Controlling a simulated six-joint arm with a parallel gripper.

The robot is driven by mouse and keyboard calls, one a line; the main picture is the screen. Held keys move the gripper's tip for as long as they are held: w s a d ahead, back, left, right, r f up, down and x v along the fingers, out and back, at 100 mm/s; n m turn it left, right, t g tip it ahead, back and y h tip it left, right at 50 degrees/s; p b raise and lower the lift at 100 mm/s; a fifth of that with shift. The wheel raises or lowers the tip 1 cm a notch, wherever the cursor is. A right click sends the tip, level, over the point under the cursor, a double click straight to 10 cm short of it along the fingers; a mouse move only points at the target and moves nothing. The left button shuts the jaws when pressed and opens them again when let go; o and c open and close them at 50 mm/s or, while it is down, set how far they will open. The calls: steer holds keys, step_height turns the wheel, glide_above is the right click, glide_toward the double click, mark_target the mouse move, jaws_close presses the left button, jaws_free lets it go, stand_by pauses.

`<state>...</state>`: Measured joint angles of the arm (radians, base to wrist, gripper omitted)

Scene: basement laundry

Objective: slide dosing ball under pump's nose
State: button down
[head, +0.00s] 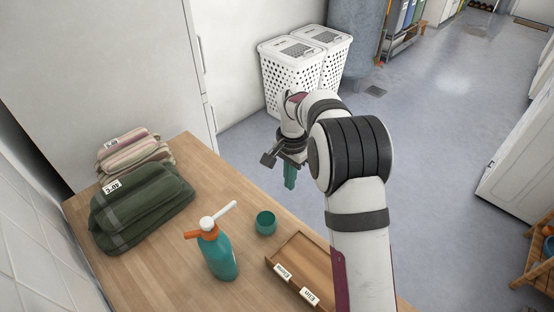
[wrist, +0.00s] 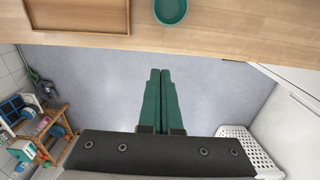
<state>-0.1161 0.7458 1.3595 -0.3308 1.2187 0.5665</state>
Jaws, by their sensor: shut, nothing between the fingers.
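The dosing ball is a small teal cup (head: 266,222) on the wooden table, to the right of the pump bottle. It also shows in the wrist view (wrist: 170,10) near the table's edge. The pump bottle (head: 219,256) is teal with an orange collar and a white nose (head: 224,212) that points up and to the right in the head view, towards the cup side. The cup is apart from the bottle. My gripper (head: 290,184) has green fingers, shut and empty, beyond the table's far edge. In the wrist view the fingers (wrist: 159,72) lie together over the floor, apart from the cup.
A wooden tray (head: 291,251) with labels stands right of the cup, close to it. Folded green towels (head: 140,207) and striped towels (head: 133,158) lie at the table's left. White laundry hampers (head: 292,75) stand on the floor beyond. Bare table (head: 185,222) lies between towels and bottle.

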glide_toward(278, 219)
steer(key=w+d+f, duration=0.1)
steer(key=f, duration=0.1)
steer(key=w+d+f, duration=0.1)
steer(key=f, duration=0.3)
steer(key=shift+w+d+f, duration=0.1)
steer(key=shift+w+d, duration=0.3)
steer(key=shift+s+a, duration=0.9)
steer(key=shift+a, duration=0.1)
steer(key=shift+s+a, duration=0.45)
steer(key=s+a, duration=0.4)
steer(key=shift+s+a, duration=0.1)
steer(key=shift+a, duration=0.05)
